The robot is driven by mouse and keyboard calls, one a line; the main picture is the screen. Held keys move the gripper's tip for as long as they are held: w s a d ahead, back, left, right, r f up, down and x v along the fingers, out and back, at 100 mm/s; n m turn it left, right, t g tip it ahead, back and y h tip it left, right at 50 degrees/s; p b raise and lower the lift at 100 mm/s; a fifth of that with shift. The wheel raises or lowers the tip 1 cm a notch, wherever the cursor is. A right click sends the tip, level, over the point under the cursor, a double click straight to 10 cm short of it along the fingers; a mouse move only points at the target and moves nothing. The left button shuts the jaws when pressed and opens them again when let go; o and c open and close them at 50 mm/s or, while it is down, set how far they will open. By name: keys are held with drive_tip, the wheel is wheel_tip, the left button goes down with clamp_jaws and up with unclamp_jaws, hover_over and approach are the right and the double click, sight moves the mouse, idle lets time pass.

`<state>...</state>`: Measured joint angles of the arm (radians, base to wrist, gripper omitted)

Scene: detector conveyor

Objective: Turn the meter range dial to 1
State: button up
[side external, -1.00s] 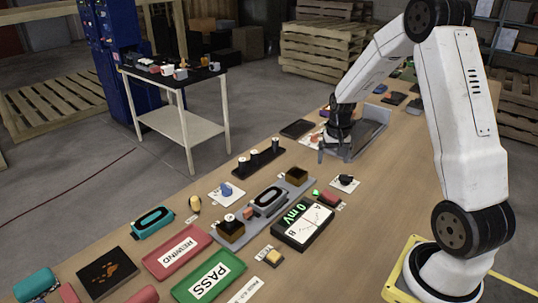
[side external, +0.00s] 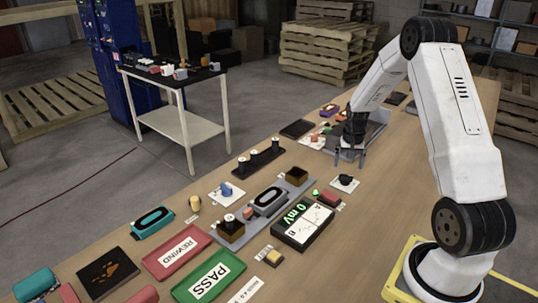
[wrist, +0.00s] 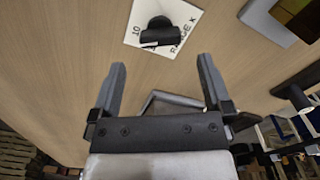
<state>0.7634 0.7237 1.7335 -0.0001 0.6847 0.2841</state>
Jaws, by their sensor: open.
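A white line shows on the knob's near edge. My gripper (wrist: 162,64) is open and empty, with the dial beyond its fingertips and roughly between their lines. In the side view my gripper (side external: 350,157) is above the bench, just behind the dial, apart from it.
A grey tray (side external: 378,125) lies behind my gripper. A grey fixture (side external: 296,178) with brown blocks is left of the dial. A red piece (side external: 332,199) and a green lamp (side external: 316,193) sit close to it. Bare wood lies right of the dial.

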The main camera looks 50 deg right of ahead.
sight(346, 175)
drive_tip(key=shift+f, duration=2.4)
drive_tip(key=c, duration=1.2)
drive_tip(key=shift+n, duration=0.5)
drive_tip(key=n, duration=1.1)
drive_tip(key=o, duration=1.2)
